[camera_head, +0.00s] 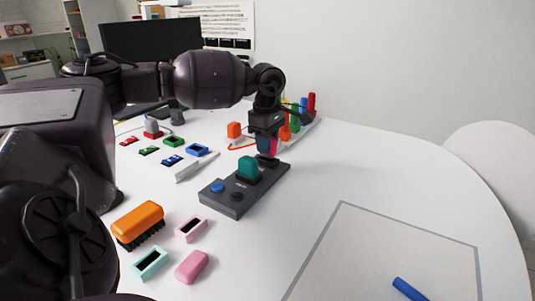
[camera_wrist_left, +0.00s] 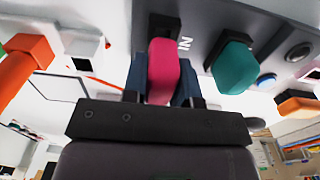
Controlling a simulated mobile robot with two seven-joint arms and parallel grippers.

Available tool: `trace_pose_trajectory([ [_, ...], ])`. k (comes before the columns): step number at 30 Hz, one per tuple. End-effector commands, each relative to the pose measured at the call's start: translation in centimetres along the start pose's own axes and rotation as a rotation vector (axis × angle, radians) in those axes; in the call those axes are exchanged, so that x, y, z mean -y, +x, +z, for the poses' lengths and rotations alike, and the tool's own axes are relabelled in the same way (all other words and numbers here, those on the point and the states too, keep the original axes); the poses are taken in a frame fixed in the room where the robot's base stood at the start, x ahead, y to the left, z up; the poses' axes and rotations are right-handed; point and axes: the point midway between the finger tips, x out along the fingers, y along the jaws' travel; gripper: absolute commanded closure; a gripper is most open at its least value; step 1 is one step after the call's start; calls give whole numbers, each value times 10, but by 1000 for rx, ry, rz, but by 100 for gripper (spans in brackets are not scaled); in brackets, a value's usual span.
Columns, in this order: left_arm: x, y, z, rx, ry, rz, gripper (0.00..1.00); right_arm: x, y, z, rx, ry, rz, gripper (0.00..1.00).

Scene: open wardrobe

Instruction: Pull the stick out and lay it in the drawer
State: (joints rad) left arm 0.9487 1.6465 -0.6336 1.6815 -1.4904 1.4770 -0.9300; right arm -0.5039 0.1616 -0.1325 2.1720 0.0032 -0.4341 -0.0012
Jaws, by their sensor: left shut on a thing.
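A pink stick-like piece (camera_wrist_left: 163,68) stands between the fingers of my left gripper (camera_head: 268,148), which is shut on it. The gripper points down at the far end of a dark grey box (camera_head: 238,207). In the left wrist view, the piece's other end meets or lies very near the box face; I cannot tell if it is still seated. A teal block (camera_head: 248,168) stands on the box beside it, and also shows in the left wrist view (camera_wrist_left: 233,67). A blue stick (camera_head: 409,289) lies at the lower right. No drawer is visible. My right gripper is out of view.
A grey-outlined rectangle (camera_head: 335,222) marks the table's right front. An orange brush (camera_head: 138,222), a pink block (camera_head: 192,267) and small open boxes lie left of the grey box. Coloured upright pieces (camera_head: 311,103) stand behind.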

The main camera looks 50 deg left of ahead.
Motion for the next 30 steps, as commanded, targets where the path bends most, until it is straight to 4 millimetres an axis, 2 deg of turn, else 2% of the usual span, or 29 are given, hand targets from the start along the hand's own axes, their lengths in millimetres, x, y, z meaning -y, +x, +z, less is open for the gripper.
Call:
trace_pose_trajectory([
  [14, 0, -3, 0, 0, 0, 0, 100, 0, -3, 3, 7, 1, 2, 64],
  [30, 0, -20, 0, 0, 0, 1, 100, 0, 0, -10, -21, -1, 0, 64],
])
